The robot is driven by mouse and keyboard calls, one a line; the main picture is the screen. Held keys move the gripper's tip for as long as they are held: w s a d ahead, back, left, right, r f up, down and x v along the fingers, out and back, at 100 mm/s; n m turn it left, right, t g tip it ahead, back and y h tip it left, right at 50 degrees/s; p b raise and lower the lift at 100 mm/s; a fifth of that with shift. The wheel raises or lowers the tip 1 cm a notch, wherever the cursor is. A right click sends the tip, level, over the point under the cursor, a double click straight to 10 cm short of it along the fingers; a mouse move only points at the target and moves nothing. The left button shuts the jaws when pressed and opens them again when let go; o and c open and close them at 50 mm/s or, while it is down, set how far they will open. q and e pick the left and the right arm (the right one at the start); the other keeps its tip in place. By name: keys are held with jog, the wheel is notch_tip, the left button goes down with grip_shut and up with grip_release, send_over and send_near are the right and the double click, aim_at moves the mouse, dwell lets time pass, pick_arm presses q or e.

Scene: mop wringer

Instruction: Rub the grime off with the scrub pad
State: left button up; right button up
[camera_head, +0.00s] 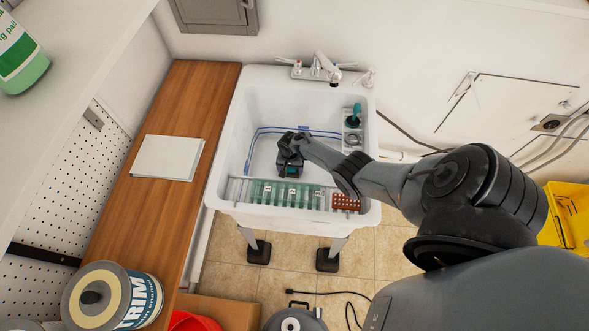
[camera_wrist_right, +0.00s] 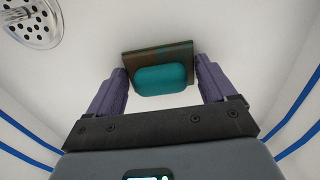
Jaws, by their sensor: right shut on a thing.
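The scrub pad (camera_wrist_right: 163,79) has a teal grip block on a flat brown and dark green slab. My right gripper (camera_head: 289,165) is inside the white sink (camera_head: 265,98), low over the basin. In the right wrist view its two purple-grey fingers (camera_wrist_right: 160,76) are shut on the pad, one at each side. In the head view only a little of the teal shows below the gripper. Whether the pad touches the basin is hard to tell. I cannot make out any grime; the gripper and pad cover part of the basin. My left gripper is not in view.
A greenish ridged rack (camera_head: 265,192) and a red perforated block (camera_head: 345,202) lie along the sink's front. A caddy with a teal-handled tool (camera_head: 354,117) is at its right wall. A drain (camera_wrist_right: 32,22) and blue lines (camera_wrist_right: 298,116) show in the basin. The faucet (camera_head: 323,66) stands behind.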

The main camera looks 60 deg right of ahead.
jog(key=shift+w+a, duration=0.15)
jog(key=shift+w, duration=0.2)
jog(key=shift+r, duration=0.15)
notch_tip(320, 180, up, 4)
jog(key=p, duration=0.4)
jog(key=shift+r+p, duration=0.15)
jog(key=shift+p, duration=0.15)
notch_tip(320, 180, up, 2)
jog(key=shift+r+p, duration=0.1)
jog(key=shift+p, duration=1.05)
jog(key=shift+r, duration=0.2)
